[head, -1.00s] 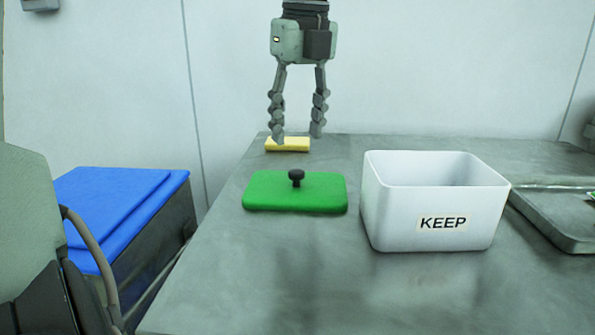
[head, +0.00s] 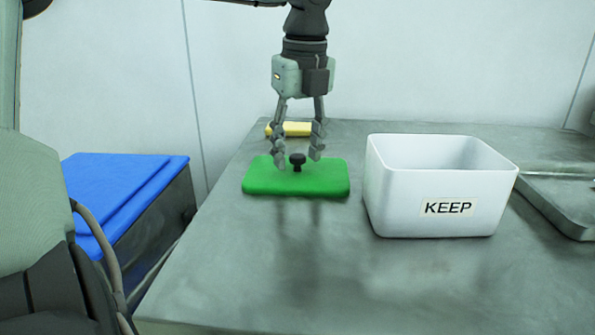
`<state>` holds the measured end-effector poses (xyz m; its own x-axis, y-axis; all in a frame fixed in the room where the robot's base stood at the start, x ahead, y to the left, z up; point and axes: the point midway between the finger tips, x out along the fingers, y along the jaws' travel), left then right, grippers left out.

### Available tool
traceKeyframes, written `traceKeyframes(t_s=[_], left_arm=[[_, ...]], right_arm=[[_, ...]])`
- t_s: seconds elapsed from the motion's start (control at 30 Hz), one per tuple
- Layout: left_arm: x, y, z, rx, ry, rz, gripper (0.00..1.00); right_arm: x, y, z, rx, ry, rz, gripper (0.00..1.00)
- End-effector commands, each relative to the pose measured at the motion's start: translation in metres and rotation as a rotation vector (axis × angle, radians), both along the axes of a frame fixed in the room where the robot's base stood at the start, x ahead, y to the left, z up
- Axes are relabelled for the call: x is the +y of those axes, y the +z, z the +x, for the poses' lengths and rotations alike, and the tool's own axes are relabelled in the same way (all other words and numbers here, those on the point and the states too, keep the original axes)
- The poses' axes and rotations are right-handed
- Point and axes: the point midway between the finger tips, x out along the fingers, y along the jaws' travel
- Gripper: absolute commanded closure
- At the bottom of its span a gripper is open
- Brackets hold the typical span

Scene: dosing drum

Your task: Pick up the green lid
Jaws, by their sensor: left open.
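The green lid (head: 265,181) lies flat on the grey table, left of the white box. It has a black knob (head: 297,161) standing up at its middle. My left gripper (head: 299,161) points straight down over the lid, with its fingers apart on either side of the knob. The fingertips are about level with the knob, and I cannot tell whether they touch it. The gripper holds nothing. My right gripper is out of view.
A white box marked KEEP (head: 400,210) stands right of the lid. A yellow block (head: 292,129) lies behind the lid. A grey tray (head: 560,205) is at the right edge. A blue-topped container (head: 120,185) stands left of the table (head: 290,270), whose front is clear.

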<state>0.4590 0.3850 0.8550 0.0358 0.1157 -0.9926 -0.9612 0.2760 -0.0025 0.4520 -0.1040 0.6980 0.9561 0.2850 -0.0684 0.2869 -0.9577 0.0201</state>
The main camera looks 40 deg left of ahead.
Motion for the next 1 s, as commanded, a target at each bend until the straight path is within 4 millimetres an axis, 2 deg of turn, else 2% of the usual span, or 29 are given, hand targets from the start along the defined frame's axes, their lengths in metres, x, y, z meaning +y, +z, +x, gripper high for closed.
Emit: traceKeyframes(t_s=[0.07, 0.43, 0.77, 1.0], left_arm=[[0.0, 0.0, 0.0, 0.0, 0.0, 0.0, 0.56], [0.0, 0.0, 0.0, 0.001, 0.0, 0.0, 1.0], [0.0, 0.003, 0.0, 0.0, 0.0, 0.001, 1.0], [0.0, 0.027, 0.0, -0.002, 0.0, 0.002, 1.0]], right_arm=[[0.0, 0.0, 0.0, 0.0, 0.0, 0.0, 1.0], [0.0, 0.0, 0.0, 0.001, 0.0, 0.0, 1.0], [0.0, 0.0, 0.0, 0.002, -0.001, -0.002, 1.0], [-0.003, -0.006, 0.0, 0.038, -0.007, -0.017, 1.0]])
